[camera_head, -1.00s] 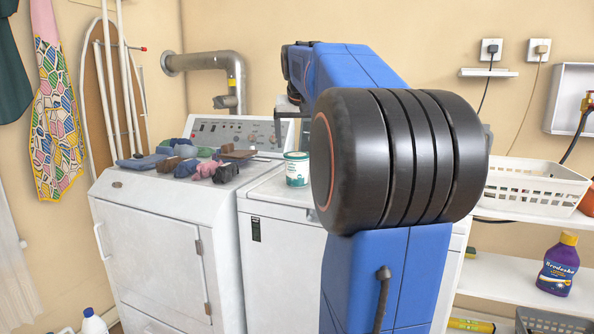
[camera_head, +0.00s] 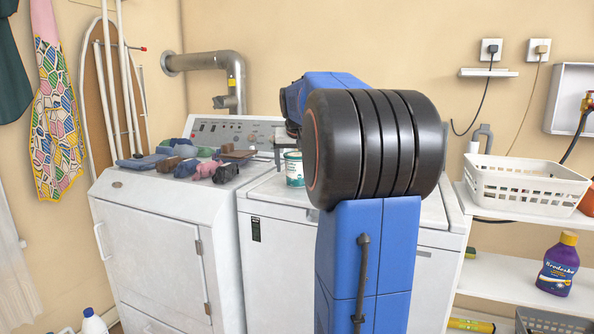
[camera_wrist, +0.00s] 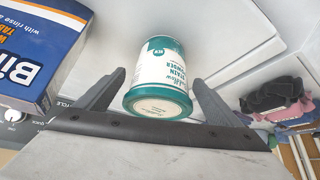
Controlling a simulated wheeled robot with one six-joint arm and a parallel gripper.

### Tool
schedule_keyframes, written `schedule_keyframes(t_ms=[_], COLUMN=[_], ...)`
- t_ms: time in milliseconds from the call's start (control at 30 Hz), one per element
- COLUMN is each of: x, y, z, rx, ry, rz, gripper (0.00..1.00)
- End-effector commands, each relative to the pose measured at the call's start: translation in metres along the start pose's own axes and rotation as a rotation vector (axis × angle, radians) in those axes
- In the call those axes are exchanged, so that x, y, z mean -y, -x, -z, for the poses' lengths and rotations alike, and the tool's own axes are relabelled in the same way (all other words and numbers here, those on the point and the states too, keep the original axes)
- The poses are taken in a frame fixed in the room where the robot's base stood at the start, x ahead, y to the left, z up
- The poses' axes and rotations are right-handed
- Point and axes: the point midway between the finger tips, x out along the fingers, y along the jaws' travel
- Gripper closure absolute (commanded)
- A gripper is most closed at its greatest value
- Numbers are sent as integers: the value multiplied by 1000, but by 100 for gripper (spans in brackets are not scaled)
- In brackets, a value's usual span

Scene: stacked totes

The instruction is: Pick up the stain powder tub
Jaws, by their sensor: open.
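The stain powder tub (camera_head: 293,169) is white with a teal label and teal rim. It stands upright on the white machine's top, partly hidden behind my arm in the head view. In the wrist view the tub (camera_wrist: 158,80) lies between the two dark fingers of my gripper (camera_wrist: 158,93), with its pale round end facing the palm. The fingers are open, one on each side, with a gap at the left finger and a narrower one at the right. My gripper is mostly hidden in the head view.
A blue and white box (camera_wrist: 40,50) stands close beside the left finger in the wrist view. Rolled socks (camera_head: 187,166) lie on the neighbouring machine (camera_head: 160,225). A white basket (camera_head: 525,187) and a purple bottle (camera_head: 558,265) are on shelves at right.

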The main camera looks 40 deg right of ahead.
Motion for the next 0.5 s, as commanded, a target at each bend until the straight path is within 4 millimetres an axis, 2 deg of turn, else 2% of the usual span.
schedule_keyframes(t_ms=[100,333,500], x=[0,0,0], y=[-11,-12,-12], z=[0,0,0], rx=[0,-1,-1], ry=[-1,-1,-1], rz=[0,0,0], gripper=[12,12,53])
